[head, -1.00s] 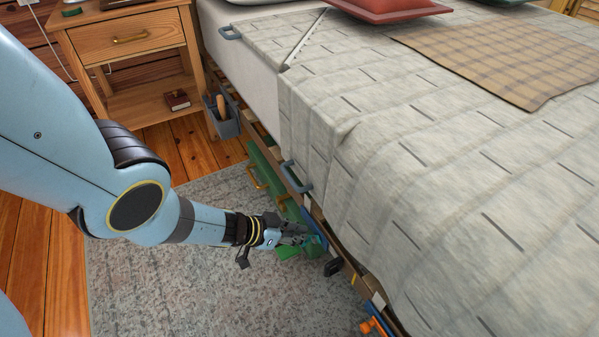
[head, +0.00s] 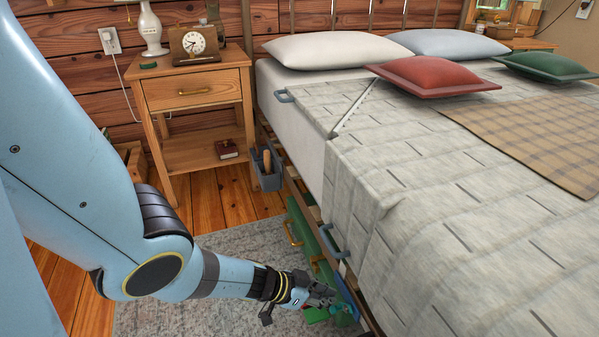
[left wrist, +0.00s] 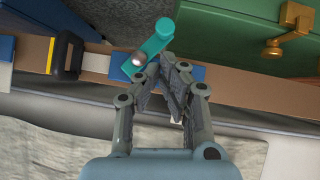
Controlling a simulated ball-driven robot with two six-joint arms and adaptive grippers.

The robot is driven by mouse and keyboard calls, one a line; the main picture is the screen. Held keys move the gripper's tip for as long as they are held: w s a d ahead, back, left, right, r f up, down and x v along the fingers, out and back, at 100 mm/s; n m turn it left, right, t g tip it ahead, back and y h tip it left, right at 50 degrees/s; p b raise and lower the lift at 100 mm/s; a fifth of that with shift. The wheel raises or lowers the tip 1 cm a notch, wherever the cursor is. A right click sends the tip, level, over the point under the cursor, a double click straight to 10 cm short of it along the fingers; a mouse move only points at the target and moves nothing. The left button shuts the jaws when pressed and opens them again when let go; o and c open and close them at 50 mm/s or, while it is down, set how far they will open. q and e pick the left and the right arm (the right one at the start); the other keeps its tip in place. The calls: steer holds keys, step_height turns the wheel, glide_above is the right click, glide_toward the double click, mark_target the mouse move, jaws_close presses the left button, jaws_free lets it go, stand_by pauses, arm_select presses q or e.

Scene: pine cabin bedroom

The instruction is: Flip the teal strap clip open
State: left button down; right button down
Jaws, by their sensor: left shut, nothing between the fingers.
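The teal strap clip (left wrist: 150,47) shows in the left wrist view at the wooden bed rail, over a blue patch (left wrist: 192,72). Its arm slants up and right from a grey round pivot to a rounded end. My left gripper (left wrist: 175,64) is shut and empty, its fingertips just right of the clip's lower part. I cannot tell whether they touch it. In the head view the left gripper (head: 332,298) is low beside the bed, and a bit of the teal clip (head: 344,307) shows by its tips. My right gripper is in neither view.
A green case (left wrist: 230,22) with a brass latch (left wrist: 294,22) lies close to the rail. A black clip (left wrist: 67,55) sits left on the rail (left wrist: 32,50). The bed cover (head: 400,210) hangs beside my arm.

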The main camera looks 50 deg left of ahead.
arm_select(q)
steer(key=v, duration=1.1)
steer(key=shift+d+r, duration=0.1)
steer(key=shift+d, duration=0.05)
